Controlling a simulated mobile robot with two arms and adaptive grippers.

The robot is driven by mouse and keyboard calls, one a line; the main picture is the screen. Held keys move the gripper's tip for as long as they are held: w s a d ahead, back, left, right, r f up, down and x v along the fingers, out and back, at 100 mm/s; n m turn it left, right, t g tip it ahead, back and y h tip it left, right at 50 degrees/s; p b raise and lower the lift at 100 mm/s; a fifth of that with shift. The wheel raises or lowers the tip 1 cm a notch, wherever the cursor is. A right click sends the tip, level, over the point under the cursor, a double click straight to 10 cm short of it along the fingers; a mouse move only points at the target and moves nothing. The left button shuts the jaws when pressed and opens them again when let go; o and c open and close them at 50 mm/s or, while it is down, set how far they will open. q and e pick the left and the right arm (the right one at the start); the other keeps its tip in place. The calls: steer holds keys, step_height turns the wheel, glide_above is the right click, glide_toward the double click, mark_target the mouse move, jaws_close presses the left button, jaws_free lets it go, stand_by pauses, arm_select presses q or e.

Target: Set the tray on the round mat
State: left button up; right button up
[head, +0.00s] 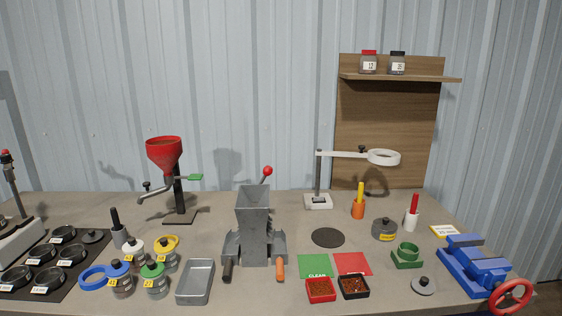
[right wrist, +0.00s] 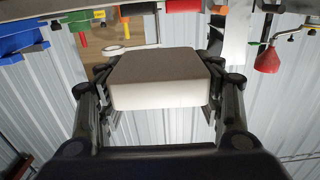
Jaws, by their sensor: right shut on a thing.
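A shallow grey metal tray (head: 195,282) lies empty near the table's front edge in the head view, left of the middle. The dark round mat (head: 328,237) lies flat and bare to the right of the grey machine. My right gripper (right wrist: 158,78) shows only in the right wrist view, shut on a block (right wrist: 160,95) with a dark brown face and a white side. The block hides much of the middle of that view. Neither arm shows in the head view, and my left gripper is out of sight.
A grey machine (head: 254,222) with a red knob stands between tray and mat. Lidded jars (head: 154,279) stand left of the tray. A green card (head: 315,265), a red card (head: 353,263) and small red (head: 320,292) and black (head: 353,288) granule trays lie before the mat.

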steer(key=s+d+r, duration=0.1)
steer(key=s+r, duration=0.3)
steer(key=s, duration=0.5)
steer(key=shift+s+d+r+h, duration=0.2)
steer(key=shift+s+r+h, duration=0.05)
steer(key=shift+s+h, duration=0.05)
